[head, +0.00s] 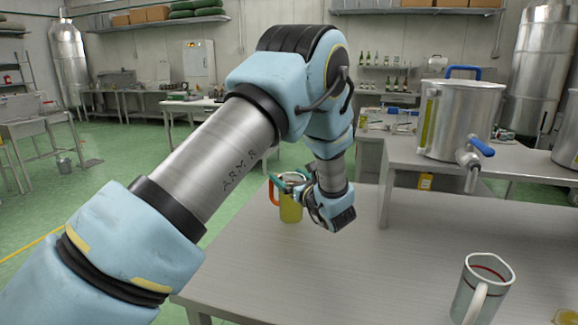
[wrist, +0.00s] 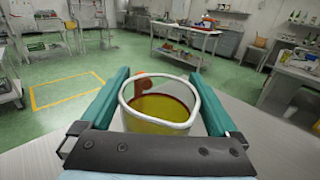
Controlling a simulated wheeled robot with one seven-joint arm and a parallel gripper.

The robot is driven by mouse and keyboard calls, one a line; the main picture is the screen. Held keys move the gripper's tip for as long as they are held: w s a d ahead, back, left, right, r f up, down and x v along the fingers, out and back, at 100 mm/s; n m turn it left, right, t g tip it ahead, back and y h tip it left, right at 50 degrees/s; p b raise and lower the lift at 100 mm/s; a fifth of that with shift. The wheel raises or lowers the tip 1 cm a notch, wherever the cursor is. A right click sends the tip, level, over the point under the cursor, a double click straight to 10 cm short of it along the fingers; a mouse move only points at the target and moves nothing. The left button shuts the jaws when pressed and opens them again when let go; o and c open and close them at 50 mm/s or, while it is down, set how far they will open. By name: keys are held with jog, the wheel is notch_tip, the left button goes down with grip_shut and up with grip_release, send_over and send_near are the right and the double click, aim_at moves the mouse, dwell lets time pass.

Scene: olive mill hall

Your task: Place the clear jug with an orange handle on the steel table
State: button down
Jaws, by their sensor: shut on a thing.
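The clear jug with an orange handle (head: 291,209) holds yellow-green liquid and looks upright. My gripper (head: 285,184) is shut on it, with its teal fingers on either side of the jug's upper part. In the wrist view the jug (wrist: 160,118) sits between both fingers (wrist: 159,80), its white rim and the liquid inside visible, with the orange handle on the far side. The jug appears over the far left part of a grey, metal-looking table (head: 370,260). I cannot tell whether its base touches the top.
A pale jug with a white handle (head: 483,290) stands at the table's front right, near a yellowish item (head: 566,317) at the picture's edge. A steel pot with a blue-handled tap (head: 460,120) stands on a raised shelf at the right. The table's middle is clear.

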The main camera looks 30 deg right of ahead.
jog(key=shift+f, duration=0.95)
grip_release()
jog(key=s+b, duration=0.4)
jog(key=s, duration=0.8)
jog(key=shift+d, duration=0.15)
